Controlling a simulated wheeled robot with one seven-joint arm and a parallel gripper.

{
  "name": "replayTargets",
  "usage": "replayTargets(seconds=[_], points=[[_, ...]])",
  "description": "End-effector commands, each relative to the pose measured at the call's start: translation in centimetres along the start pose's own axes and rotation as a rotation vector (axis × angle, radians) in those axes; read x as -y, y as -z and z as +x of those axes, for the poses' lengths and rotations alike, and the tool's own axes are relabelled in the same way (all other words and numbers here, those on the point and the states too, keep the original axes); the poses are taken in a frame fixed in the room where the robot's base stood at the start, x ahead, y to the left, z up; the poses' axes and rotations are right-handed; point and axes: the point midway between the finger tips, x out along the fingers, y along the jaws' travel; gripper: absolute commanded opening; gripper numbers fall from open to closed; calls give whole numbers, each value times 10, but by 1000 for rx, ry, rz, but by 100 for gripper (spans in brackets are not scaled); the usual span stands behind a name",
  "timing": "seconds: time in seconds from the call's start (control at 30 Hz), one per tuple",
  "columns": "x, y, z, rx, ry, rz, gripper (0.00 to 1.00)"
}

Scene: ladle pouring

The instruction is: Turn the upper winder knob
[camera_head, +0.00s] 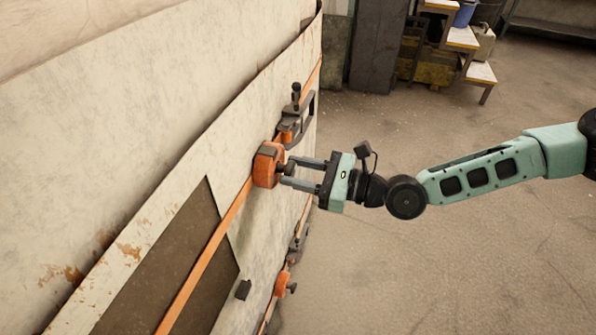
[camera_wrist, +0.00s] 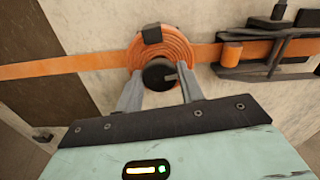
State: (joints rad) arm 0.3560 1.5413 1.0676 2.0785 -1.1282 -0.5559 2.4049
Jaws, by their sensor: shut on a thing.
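The upper winder (camera_head: 266,164) is an orange reel on the wall panel, with an orange strap running through it. Its dark knob (camera_wrist: 159,74) sticks out from the centre of the reel, which shows as orange rings (camera_wrist: 178,45) in the wrist view. My gripper (camera_head: 286,173) reaches in from the right, its two grey fingers on either side of the knob. In the wrist view my gripper (camera_wrist: 160,85) is shut on the knob, with a finger at its left and right. The finger contact is partly hidden in the head view.
A black ratchet bracket (camera_head: 298,115) sits on the strap just beyond the winder. A lower orange winder (camera_head: 281,284) is below on the panel. Wooden steps (camera_head: 462,40) stand at the back. The floor right of the panel is clear.

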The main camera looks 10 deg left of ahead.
Motion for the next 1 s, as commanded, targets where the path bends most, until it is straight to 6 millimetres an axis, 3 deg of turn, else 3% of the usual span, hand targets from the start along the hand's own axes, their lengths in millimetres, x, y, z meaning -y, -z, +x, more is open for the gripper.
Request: replayTargets(seconds=[0.17,0.2,0.27,0.3,0.77,1.0], points=[[0,2,-1,-3,0,0,15],[0,2,-1,-3,0,0,41],[0,1,-1,-3,0,0,57],[0,1,-1,-3,0,0,59],[0,0,-2,-1,0,-1,59],[1,1,-34,-1,5,1,59]])
